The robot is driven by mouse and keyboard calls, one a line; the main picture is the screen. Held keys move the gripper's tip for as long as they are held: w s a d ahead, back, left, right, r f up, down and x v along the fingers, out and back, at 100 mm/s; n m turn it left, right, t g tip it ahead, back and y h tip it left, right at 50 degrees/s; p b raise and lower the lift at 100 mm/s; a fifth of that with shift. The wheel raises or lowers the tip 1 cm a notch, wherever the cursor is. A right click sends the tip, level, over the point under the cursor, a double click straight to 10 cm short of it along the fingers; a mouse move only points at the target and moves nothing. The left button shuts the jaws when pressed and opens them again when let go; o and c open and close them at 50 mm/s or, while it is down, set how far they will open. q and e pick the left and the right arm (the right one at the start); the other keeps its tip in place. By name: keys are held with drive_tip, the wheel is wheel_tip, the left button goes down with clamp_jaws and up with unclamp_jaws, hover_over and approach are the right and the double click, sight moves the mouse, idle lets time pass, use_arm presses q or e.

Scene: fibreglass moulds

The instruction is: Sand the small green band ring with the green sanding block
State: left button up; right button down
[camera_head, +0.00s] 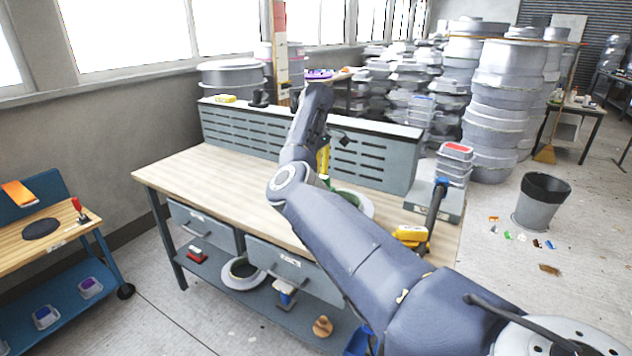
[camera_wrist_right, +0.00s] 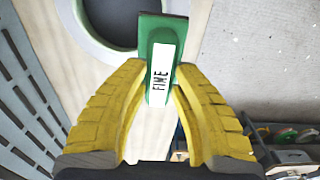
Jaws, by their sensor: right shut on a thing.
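My right gripper (camera_head: 323,160) is over the workbench, mostly behind its own arm in the head view. In the right wrist view the yellow fingers (camera_wrist_right: 160,78) are shut on a green sanding block (camera_wrist_right: 162,30) with a white "FINE" label. A round, ring-shaped piece (camera_wrist_right: 84,38) with a dark middle lies below and left of the block; I cannot tell if they touch. In the head view a ring with a green edge (camera_head: 366,203) shows on the bench, partly hidden by my arm. My left gripper is not in view.
The wooden bench top (camera_head: 200,178) is clear at left. A slotted grey panel (camera_head: 375,165) stands along its back. A yellow tool (camera_head: 411,234) and stacked tubs (camera_head: 455,160) are at its right end. A bin (camera_head: 541,205) stands on the floor.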

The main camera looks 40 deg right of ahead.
drive_tip(key=shift+r, duration=1.35)
